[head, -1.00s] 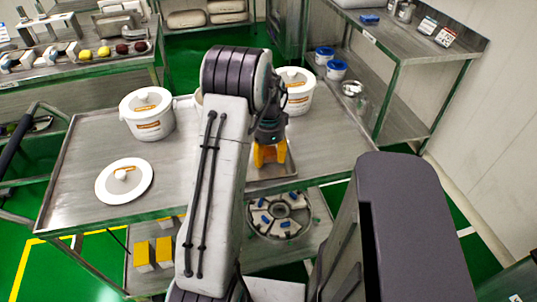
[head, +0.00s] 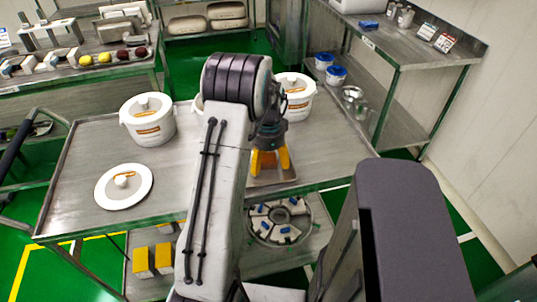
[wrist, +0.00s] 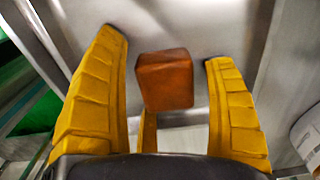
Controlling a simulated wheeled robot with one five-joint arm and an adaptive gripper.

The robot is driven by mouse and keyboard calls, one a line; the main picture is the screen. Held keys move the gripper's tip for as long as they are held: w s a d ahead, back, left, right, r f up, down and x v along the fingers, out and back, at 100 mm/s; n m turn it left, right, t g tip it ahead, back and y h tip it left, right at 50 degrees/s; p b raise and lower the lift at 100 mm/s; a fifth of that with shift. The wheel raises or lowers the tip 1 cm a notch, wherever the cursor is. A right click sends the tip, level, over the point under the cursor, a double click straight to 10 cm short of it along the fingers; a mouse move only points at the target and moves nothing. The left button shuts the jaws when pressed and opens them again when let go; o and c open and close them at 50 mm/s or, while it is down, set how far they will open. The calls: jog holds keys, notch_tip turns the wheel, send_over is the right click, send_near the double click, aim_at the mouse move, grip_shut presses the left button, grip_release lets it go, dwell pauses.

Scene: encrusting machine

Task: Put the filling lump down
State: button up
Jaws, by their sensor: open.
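The filling lump (wrist: 165,80) is a reddish-brown block in the wrist view. It lies between the two yellow fingers of my gripper (wrist: 168,85), with a gap on each side.
White lidded tubs stand on the metal cart, one at left (head: 147,120) and one behind my gripper (head: 297,97). A round white lid (head: 123,187) lies at the cart's left. A round machine part (head: 280,218) and yellow boxes (head: 152,260) sit on the lower shelf.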

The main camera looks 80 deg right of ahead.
aim_at(269, 158)
notch_tip(269, 158, up, 12)
jog(key=w+a+r+n+h+b, duration=0.1)
jog(key=w+a+r+n, duration=0.2)
jog(key=w+a+n, duration=0.7)
jog(key=w+a+r+n, duration=0.3)
jog(key=w+a, duration=0.4)
jog(key=w, duration=0.6)
jog(key=w+a+n+t, duration=0.1)
jog(key=w+a+n, duration=0.1)
jog(key=a+n, duration=0.45)
jog(key=w+a+n+t, duration=0.1)
jog(key=w+a+n, duration=0.15)
jog(key=a, duration=0.75)
jog(key=s+a+f+n, duration=0.1)
jog(key=s+a+n, duration=0.2)
jog(key=a+n, duration=0.1)
jog(key=s+a+f+n+t+y, duration=0.1)
jog(key=s+a+n, duration=0.2)
jog(key=a+n, duration=0.2)
jog(key=shift+a+f, duration=0.2)
jog(key=shift+a, duration=1.05)
jog(key=shift+s, duration=0.1)
